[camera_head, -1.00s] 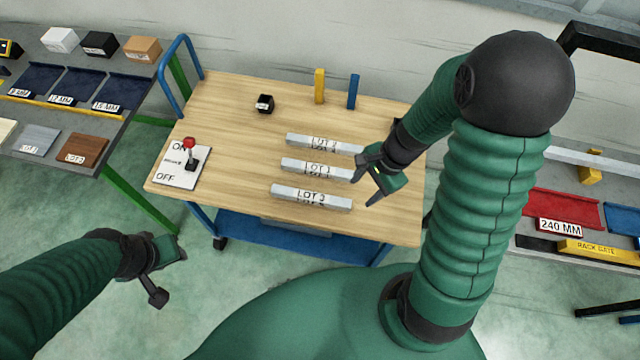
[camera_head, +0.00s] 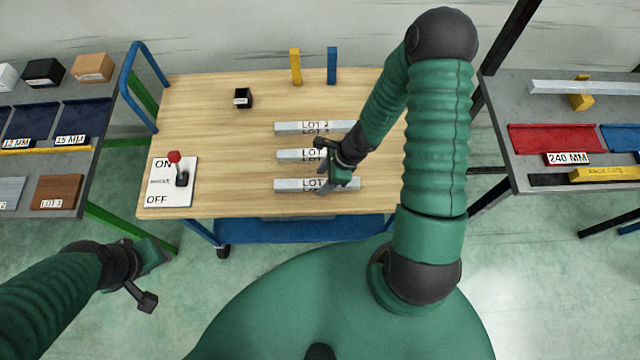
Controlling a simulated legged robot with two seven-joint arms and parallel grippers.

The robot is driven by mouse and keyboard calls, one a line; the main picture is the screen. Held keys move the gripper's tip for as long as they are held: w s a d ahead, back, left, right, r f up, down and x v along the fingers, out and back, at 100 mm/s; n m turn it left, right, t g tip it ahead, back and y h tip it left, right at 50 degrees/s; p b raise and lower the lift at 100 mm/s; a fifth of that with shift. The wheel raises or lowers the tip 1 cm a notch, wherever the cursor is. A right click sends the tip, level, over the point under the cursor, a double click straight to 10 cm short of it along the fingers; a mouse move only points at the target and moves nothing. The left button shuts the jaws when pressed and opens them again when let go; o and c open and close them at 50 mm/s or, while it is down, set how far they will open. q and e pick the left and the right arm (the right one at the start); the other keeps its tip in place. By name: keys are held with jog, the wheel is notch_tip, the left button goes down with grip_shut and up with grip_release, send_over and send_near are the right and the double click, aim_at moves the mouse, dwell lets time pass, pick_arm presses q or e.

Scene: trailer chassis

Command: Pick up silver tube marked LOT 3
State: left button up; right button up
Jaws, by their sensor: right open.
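Three silver tubes lie side by side on the wooden bench top: a far tube (camera_head: 345,127), a middle tube (camera_head: 286,156) and a near tube (camera_head: 290,186). All carry LOT labels; the far one seems to read LOT 2. The digits on the middle and near tubes are partly hidden by my gripper, so I cannot tell now which is LOT 3. My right gripper (camera_head: 323,172) is open over the middle and near tubes, one finger by each; contact is unclear. My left gripper (camera_head: 153,275) is open and empty, off the bench's front left.
On the bench (camera_head: 220,120) are an ON/OFF lever plate (camera_head: 160,185), a small black block (camera_head: 243,98), and yellow (camera_head: 295,66) and blue (camera_head: 331,65) posts. Racks stand left (camera_head: 88,170) and right (camera_head: 490,130). The bench's middle left is clear.

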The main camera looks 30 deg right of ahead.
jog(key=shift+w+a+f, duration=0.15)
jog(key=shift+a+f, duration=0.2)
jog(key=shift+f, duration=0.2)
jog(key=shift+w+a+r, duration=0.1)
jog(key=shift+a+r, duration=0.05)
jog(key=shift+a, duration=0.5)
jog(key=shift+c, duration=0.6)
jog(key=shift+r, duration=0.1)
jog(key=shift+c, duration=2.4)
jog(key=shift+d, duration=0.55)
grip_shut()
pick_arm(q)
jog(key=shift+a+f, duration=0.4)
jog(key=shift+a, duration=0.1)
pick_arm(e)
jog(key=shift+a, duration=0.1)
